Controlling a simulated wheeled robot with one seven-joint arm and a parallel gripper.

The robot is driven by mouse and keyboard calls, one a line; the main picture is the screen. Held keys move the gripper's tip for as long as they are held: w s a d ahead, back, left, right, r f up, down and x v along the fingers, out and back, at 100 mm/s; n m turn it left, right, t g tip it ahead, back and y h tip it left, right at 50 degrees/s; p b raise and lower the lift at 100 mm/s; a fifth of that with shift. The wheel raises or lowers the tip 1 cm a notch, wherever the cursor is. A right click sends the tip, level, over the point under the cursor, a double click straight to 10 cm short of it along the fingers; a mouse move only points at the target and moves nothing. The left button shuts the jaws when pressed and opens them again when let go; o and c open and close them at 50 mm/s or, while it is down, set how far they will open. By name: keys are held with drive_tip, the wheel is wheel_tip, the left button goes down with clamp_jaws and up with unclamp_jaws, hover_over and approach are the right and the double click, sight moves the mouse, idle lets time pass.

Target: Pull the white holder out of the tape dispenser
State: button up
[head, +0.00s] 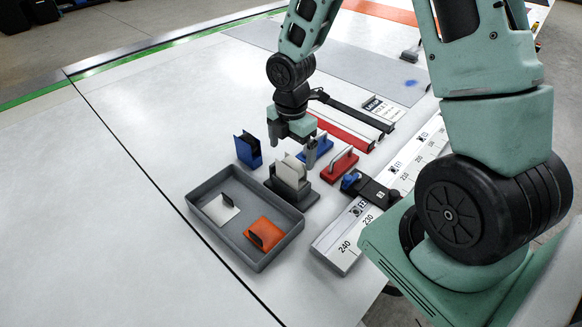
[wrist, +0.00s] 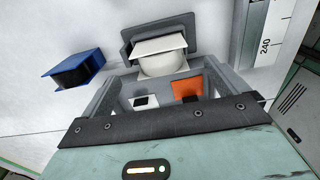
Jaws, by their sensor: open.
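The white holder (head: 291,171) sits in the dark grey tape dispenser (head: 293,190), its pale upright plates standing above the dispenser body. My gripper (head: 291,140) is open and empty, just above and behind the holder in the head view, apart from it. In the wrist view the white holder (wrist: 163,62) shows near the top centre with a flat white top and a rounded pale part. The dispenser (wrist: 128,36) shows as a grey wall around it. The holder's lower part is hidden inside the dispenser.
A grey tray (head: 222,239) stands beside the dispenser, holding a white piece (head: 221,209) and an orange piece (head: 264,234). A blue holder (head: 248,150) stands to the left. The left table area is clear.

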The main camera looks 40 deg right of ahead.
sight(291, 161)
wheel_tip(291, 161, down, 7)
drive_tip(key=shift+f, duration=0.15)
idle(0.4)
drive_tip(key=c, duration=1.2)
drive_tip(key=shift+o, duration=0.2)
drive_tip(key=shift+p, duration=0.3)
drive_tip(key=shift+r, duration=0.3)
drive_tip(key=shift+r+p, duration=2.8)
drive_tip(key=shift+r, duration=0.1)
